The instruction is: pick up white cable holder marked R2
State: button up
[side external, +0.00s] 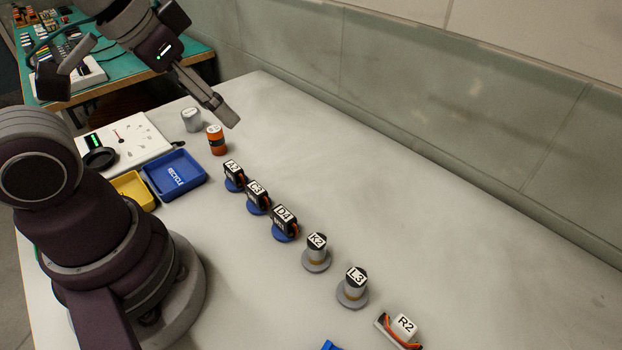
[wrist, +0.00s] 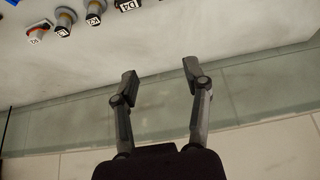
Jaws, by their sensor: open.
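The white cable holder marked R2 (side external: 403,326) lies at the near end of the row in the side view, with an orange-red cable along its front. In the wrist view a small white-labelled piece with orange (wrist: 38,32) at the upper left appears to be it; its label is too small to read. My gripper (side external: 224,111) is open and empty, raised near the far end of the table, well away from R2. In the wrist view its two fingers (wrist: 160,78) are apart with only bare table and wall behind them.
Labelled pieces A2 (side external: 233,172), C3 (side external: 257,196), D4 (side external: 283,222), K2 (side external: 317,252) and L3 (side external: 353,288) stand in line with R2. A blue tray (side external: 174,177), yellow tray (side external: 133,188) and orange cylinder (side external: 216,140) are further back. Table toward the wall is clear.

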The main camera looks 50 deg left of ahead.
jog(key=m+g+h, duration=0.4)
jog(key=m+g, duration=0.2)
jog(key=m, duration=1.2)
send_near(404, 323)
jog(key=shift+h, duration=0.3)
jog(key=x, duration=1)
jog(key=shift+a+f, duration=0.1)
jog(key=shift+f, duration=0.3)
jog(key=shift+c, duration=0.4)
grip_shut()
